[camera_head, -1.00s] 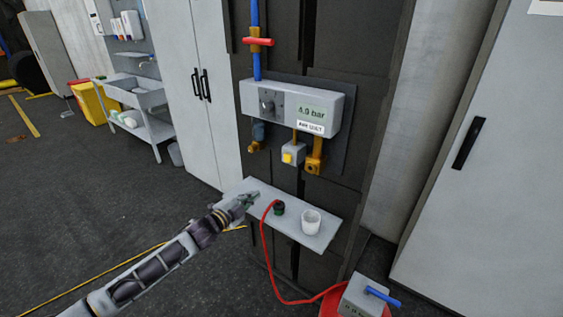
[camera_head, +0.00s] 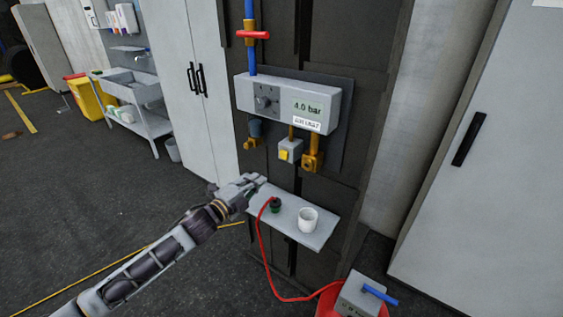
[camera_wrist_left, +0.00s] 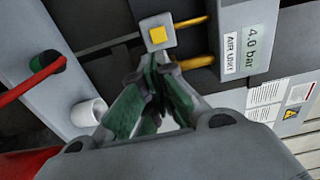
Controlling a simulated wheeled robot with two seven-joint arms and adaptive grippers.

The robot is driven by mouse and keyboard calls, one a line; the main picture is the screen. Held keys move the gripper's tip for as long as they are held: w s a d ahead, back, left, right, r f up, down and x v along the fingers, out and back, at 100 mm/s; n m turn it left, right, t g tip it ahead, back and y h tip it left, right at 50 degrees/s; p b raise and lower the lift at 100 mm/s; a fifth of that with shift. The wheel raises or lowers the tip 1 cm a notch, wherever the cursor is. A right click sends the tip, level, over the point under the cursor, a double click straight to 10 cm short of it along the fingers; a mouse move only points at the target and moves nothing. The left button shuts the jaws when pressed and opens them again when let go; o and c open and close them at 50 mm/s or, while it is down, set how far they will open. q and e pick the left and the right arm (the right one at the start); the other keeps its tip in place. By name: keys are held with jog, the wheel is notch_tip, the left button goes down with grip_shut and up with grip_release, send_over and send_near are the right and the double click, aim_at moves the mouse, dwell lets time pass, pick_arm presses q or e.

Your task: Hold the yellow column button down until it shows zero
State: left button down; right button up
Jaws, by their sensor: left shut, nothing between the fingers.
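The yellow button (camera_head: 284,155) sits on the front of a small grey box (camera_head: 291,148) below the air unit on the dark column. It also shows in the left wrist view (camera_wrist_left: 157,36). The air unit (camera_head: 285,98) has a display (camera_head: 307,108) that reads 4.0 bar, also legible in the left wrist view (camera_wrist_left: 252,43). My left gripper (camera_head: 262,181) is shut and empty, above the shelf, lower and left of the button. In the left wrist view its green-padded fingers (camera_wrist_left: 157,62) point toward the button, apparently apart from it. My right gripper is not in view.
A grey shelf (camera_head: 322,231) below carries a white cup (camera_head: 308,220) and a dark green-black fitting (camera_head: 275,204) with a red hose (camera_head: 260,245). Brass fittings (camera_head: 312,162) flank the button box. A red-handled valve (camera_head: 253,35) is above. A grey box with a blue handle (camera_head: 380,294) stands at lower right.

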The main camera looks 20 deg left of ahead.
aim_at(286, 157)
pick_arm(q)
jog(key=shift+w, duration=0.15)
dwell(0.5)
jog(key=shift+p+x, duration=1.3)
jog(key=shift+x, duration=5.55)
